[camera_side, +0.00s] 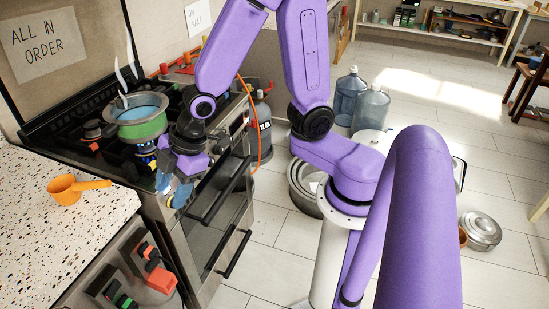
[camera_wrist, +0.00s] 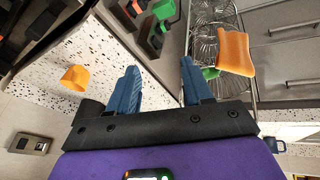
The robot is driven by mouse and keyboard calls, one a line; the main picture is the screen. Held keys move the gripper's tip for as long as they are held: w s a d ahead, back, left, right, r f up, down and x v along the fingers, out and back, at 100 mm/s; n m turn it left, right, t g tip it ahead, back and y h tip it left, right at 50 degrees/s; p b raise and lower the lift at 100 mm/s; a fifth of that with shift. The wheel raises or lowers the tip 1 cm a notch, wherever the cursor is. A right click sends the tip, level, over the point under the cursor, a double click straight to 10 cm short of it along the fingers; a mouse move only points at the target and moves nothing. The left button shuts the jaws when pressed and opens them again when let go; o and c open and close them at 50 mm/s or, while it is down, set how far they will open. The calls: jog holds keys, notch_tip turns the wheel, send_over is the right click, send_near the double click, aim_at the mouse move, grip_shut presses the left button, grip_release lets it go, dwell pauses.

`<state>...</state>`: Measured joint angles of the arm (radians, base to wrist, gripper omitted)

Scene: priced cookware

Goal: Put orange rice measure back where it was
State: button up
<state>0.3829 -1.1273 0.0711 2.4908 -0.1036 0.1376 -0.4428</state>
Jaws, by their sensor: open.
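The orange rice measure (camera_side: 65,190) is a small cup with a straight handle. It sits on the speckled counter at the left of the side view, its handle pointing right. An orange cup-like shape also shows on the speckled counter in the wrist view (camera_wrist: 75,78). My gripper (camera_side: 177,194) has blue fingers and hangs in front of the stove edge, to the right of the measure and apart from it. In the wrist view my gripper (camera_wrist: 160,82) is open, with nothing between the fingers.
A green pot (camera_side: 139,118) with blue inside stands on the black stove, close behind my gripper. Grey holders with red and green items (camera_side: 150,262) are below the counter edge. The wrist view shows another orange object (camera_wrist: 236,53) near a wire rack (camera_wrist: 207,28). The counter around the measure is clear.

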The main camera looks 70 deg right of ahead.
jog(key=s+d+r+m+g+h, duration=0.1)
jog(key=s+d+r, duration=0.1)
jog(key=s+d, duration=0.3)
jog(key=s+d+r+m+g+h, duration=0.1)
jog(key=s+d, duration=0.4)
jog(key=s, duration=0.8)
notch_tip(320, 180, up, 2)
jog(key=shift+s+r+g+h, duration=0.15)
jog(key=shift+s+g+h, duration=0.2)
jog(key=shift+g, duration=0.45)
